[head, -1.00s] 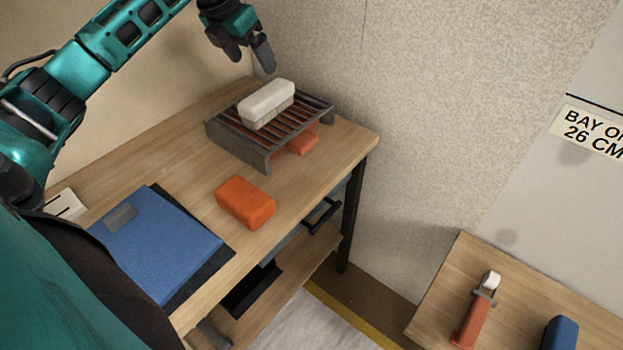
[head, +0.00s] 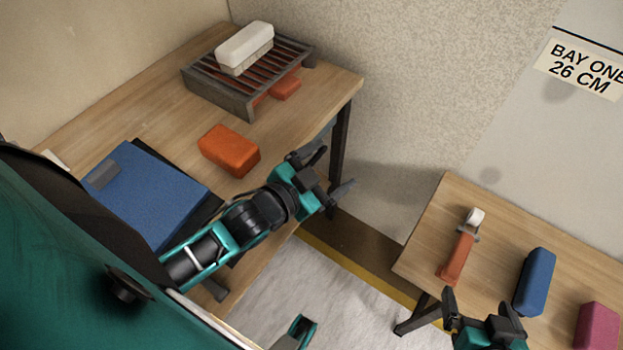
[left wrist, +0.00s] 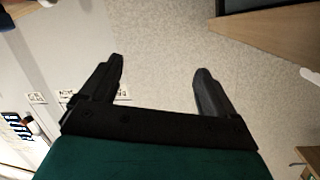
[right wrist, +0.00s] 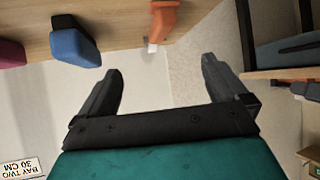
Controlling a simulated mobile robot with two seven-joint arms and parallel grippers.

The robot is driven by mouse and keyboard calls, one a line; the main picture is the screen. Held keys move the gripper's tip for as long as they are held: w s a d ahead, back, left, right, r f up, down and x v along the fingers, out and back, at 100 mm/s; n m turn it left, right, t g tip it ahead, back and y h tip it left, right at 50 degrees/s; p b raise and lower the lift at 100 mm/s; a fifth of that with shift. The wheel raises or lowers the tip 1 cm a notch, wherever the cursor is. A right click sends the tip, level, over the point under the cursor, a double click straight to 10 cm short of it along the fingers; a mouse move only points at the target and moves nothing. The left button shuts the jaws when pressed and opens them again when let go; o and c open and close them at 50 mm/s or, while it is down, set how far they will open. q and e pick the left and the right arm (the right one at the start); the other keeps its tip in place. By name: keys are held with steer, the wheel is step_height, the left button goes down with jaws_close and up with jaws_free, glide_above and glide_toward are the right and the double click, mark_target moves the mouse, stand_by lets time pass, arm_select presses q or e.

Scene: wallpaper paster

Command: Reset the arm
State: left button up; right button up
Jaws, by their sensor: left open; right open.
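My left gripper (head: 334,172) is open and empty in the head view, just off the front right edge of the left table (head: 130,82). My right gripper (head: 484,308) is open and empty at the bottom right of the head view, by the front edge of the right table (head: 425,250). Its open fingers show in the right wrist view (right wrist: 160,80), with nothing between them.
On the left table are a slatted rack (head: 222,95) bearing a white-topped block (head: 245,45), an orange block (head: 229,149) and a blue book-like slab (head: 145,195). The right table holds an orange-handled tool (head: 457,258), a blue block (head: 535,280) and a pink block (head: 597,327).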

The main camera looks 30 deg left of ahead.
arm_select(q)
steer(key=s+f+n+g+y+p, duration=0.1)
steer(key=s+f+n+g+p, duration=0.3)
steer(key=s, duration=0.4)
steer(key=shift+s+f+p, duration=0.2)
steer(key=shift+f+p, duration=0.1)
steer(key=shift+p, duration=0.15)
stand_by(0.3)
